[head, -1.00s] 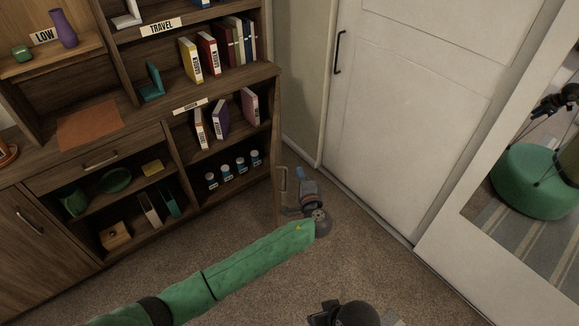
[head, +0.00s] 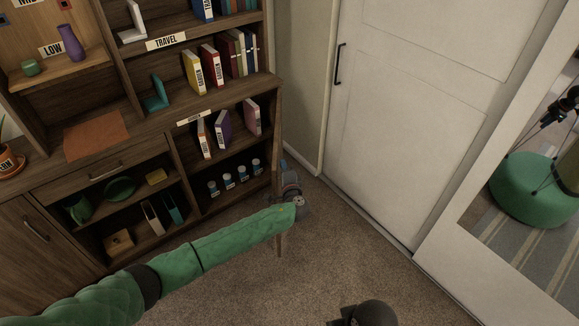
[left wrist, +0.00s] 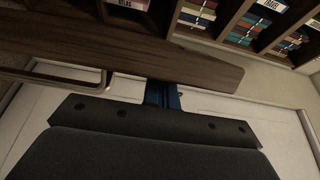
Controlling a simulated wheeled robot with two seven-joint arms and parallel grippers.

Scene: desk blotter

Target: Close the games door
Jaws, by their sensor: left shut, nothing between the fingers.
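My left gripper (head: 284,167) is shut and empty on the door's right, handle side. Its blue fingers (left wrist: 162,95) reach the slab's edge; I cannot tell whether they touch.
The bookcase (head: 190,125) holds books, bottles and folders on open shelves. A closed cabinet door (head: 30,240) is at lower left. The carpet (head: 330,255) is clear.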

